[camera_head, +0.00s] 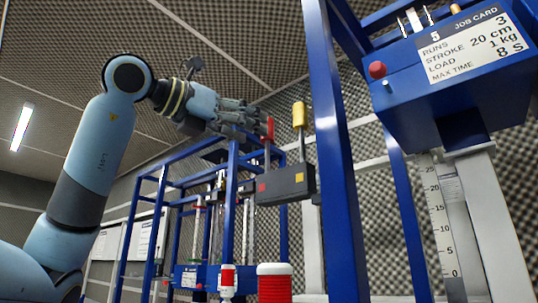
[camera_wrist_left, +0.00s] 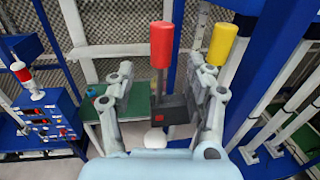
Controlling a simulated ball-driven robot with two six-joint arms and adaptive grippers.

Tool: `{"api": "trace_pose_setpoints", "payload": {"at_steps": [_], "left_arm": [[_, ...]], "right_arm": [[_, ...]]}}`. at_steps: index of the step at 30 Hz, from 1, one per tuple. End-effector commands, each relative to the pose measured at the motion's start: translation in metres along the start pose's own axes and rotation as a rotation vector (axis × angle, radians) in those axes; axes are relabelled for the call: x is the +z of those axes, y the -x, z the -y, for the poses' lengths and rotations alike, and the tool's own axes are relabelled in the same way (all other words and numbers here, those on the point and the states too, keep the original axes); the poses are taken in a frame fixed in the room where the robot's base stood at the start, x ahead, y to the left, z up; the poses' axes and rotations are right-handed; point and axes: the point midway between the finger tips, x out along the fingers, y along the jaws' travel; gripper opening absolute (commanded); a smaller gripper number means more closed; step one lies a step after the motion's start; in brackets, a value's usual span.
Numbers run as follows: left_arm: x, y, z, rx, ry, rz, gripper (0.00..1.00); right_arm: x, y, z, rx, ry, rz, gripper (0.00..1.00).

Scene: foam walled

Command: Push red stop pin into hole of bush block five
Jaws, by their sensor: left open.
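A red-topped pin (camera_head: 268,129), which looks like the stop pin, stands upright on a thin stem above a dark block (camera_head: 290,185), probably the bush block. The block has a red and a yellow square on its face. Beside it stands a yellow-topped pin (camera_head: 299,115). My left gripper (camera_head: 262,122) is open close to the red top. In the left wrist view, the red top (camera_wrist_left: 162,44) rises between the spread fingers (camera_wrist_left: 166,76), with the dark block (camera_wrist_left: 176,108) below. The hole is hidden. My right gripper is not in view.
A thick blue post (camera_head: 335,150) stands just right of the pins. A blue box (camera_head: 445,85) with job card 5 and a red knob (camera_head: 377,70) hangs at upper right, above a ruler (camera_head: 439,220). Blue frames (camera_head: 232,215) stand behind. The yellow top (camera_wrist_left: 222,44) is near the right finger.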

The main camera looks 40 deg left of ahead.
Motion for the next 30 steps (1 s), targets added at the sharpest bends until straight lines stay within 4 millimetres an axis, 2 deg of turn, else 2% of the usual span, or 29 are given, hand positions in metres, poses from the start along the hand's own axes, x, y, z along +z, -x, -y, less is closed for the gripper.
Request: {"api": "trace_pose_setpoints", "payload": {"at_steps": [5, 12, 21, 23, 30], "left_arm": [[0.0, -0.015, 0.001, -0.005, 0.002, -0.002, 0.53], [-0.001, -0.05, 0.002, -0.006, 0.003, -0.003, 0.53], [-0.003, -0.057, 0.001, -0.002, -0.001, -0.002, 0.53], [-0.003, -0.057, 0.001, -0.002, -0.001, -0.002, 0.48], [-0.003, -0.057, 0.001, -0.002, -0.001, -0.002, 0.17]], "right_arm": [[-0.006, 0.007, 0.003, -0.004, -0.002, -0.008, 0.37], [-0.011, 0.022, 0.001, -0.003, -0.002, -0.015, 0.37], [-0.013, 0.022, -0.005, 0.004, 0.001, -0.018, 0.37], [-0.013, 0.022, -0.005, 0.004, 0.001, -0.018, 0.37], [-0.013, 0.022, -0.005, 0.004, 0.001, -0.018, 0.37]]}}
